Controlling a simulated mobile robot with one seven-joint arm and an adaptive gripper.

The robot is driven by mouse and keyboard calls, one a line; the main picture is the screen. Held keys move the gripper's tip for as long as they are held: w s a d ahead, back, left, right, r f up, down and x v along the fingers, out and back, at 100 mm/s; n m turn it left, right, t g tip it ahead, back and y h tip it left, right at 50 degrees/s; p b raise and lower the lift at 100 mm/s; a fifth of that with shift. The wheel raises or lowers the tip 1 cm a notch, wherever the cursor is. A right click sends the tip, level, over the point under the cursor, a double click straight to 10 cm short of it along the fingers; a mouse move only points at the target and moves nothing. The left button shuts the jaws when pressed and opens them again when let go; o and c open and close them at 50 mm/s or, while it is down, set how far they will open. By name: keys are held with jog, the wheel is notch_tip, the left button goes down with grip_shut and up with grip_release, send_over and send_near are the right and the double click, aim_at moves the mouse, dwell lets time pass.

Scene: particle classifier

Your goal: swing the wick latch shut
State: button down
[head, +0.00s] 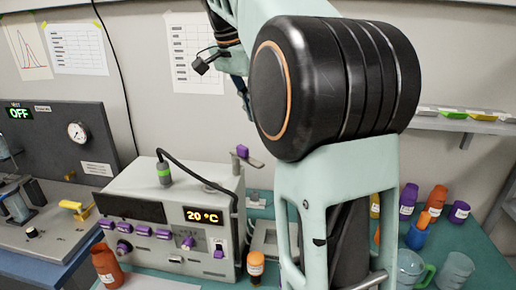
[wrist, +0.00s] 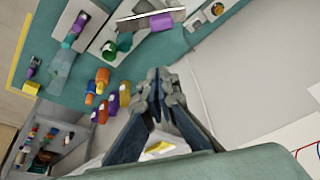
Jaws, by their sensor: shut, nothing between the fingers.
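A grey instrument box (head: 165,215) with a 20 °C display stands on the bench left of my arm in the head view. A flat lever with a purple knob (head: 242,151) sticks up and out at its top right corner. It looks like the wick latch, but no readable label confirms this. The lever stands raised above the box top. My gripper (wrist: 161,78) is shut and empty in the wrist view, with the bench and bottles beyond and below it. In the head view my arm hides most of the gripper. I cannot see it touching the lever.
A black cable and a green-banded plug (head: 163,173) stand on the box top. An orange bottle (head: 255,266) is by its front right and a brown bottle (head: 106,265) by its front left. A shelf (head: 465,122) hangs at right.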

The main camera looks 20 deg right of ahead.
aim_at(246, 154)
jog(key=shift+s+d+m+g, duration=0.4)
jog(key=shift+s+d+m, duration=0.15)
jog(key=shift+s, duration=0.2)
jog(key=shift+f, duration=0.1)
jog(key=b+x, duration=0.1)
jog(key=x, duration=0.9)
jog(key=a, duration=0.2)
jog(key=s+a, duration=0.1)
jog(key=shift+s+a, duration=0.1)
jog(key=shift+a, duration=0.3)
